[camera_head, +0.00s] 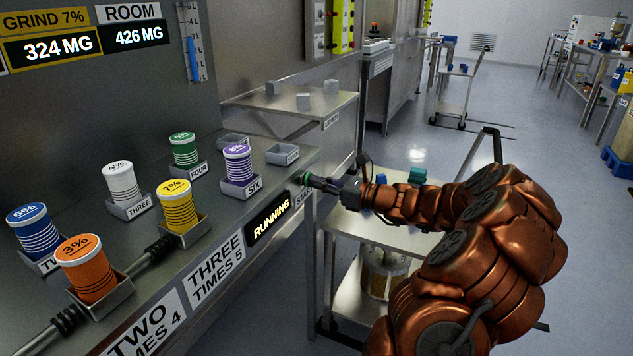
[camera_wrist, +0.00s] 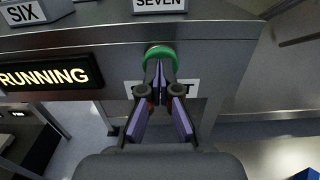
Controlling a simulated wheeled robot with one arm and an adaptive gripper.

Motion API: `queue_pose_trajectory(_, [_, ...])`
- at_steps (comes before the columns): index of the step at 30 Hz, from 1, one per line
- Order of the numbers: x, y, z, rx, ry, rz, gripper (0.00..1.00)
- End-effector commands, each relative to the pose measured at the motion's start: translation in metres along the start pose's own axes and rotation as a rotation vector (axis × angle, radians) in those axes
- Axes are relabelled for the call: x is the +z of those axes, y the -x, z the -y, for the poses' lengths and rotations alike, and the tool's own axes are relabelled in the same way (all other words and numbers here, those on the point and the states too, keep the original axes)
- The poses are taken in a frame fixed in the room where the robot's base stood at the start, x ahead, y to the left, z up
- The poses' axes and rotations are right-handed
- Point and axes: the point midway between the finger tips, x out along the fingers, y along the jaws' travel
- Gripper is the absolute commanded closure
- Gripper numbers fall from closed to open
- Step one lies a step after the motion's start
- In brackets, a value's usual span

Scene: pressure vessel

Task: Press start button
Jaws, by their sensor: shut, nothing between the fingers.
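The start button is a round green button (camera_wrist: 160,53) on the front edge of the metal bench, above a white label that my gripper partly covers. My gripper (camera_wrist: 160,68) is shut and empty, and its fingertips are at the button, overlapping its lower part in the wrist view. I cannot tell how far the button is pressed in. In the head view the green button (camera_head: 306,178) shows at the tip of my gripper (camera_head: 314,181). A lit display left of the button reads RUNNING (camera_head: 269,219); it also shows in the wrist view (camera_wrist: 45,77).
Several coloured canisters, such as the yellow one (camera_head: 177,207) and the purple-topped one (camera_head: 238,164), stand in holders on the bench. A steel cart (camera_head: 385,236) is below my arm. A shelf with small grey blocks (camera_head: 303,101) is behind.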

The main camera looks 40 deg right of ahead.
Motion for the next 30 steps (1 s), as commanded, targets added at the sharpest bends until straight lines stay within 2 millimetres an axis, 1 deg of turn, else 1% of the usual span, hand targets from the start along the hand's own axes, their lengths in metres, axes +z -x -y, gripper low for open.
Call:
queue_pose_trajectory(1, [0.003,0.004,-0.001,0.005,-0.003,0.000,1.00])
queue_pose_trajectory(4, [0.005,0.019,0.003,-0.001,-0.004,0.001,1.00])
queue_pose_trajectory(7, [0.001,0.038,0.005,-0.006,-0.001,0.000,1.00])
queue_pose_trajectory(18, [0.001,0.098,0.002,0.007,0.001,-0.001,1.00])
queue_pose_trajectory(21, [0.001,0.110,0.002,0.008,0.002,0.001,1.00])
queue_pose_trajectory(24, [0.001,0.117,0.002,0.009,0.002,0.001,1.00])
queue_pose_trajectory(30, [0.001,0.121,0.002,0.009,0.000,0.001,1.00])
